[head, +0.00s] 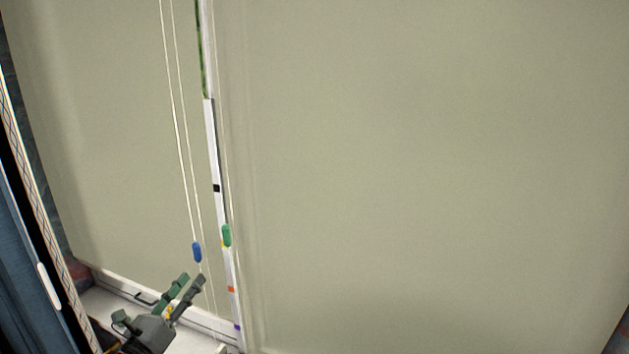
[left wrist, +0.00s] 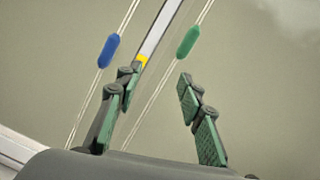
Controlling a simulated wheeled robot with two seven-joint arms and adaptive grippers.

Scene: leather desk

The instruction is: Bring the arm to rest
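My left gripper (head: 192,278) is low at the left in the head view, with its dark arm below it at the bottom edge. Its two green-padded fingers stand apart, and it also shows in the left wrist view (left wrist: 158,82). No object is between the fingers. Behind it hang thin cords with a blue cord piece (head: 197,252) and a green cord piece (head: 227,235). These pieces also show beyond the fingertips in the left wrist view, blue (left wrist: 108,51) at the left and green (left wrist: 188,42) at the right. My right gripper is not in view.
A large beige blind (head: 430,170) fills most of the head view. A white strip (head: 213,150) with coloured marks runs down beside the cords. A white ledge (head: 102,302) lies below, and a blue curtain-like surface (head: 28,265) is at the far left.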

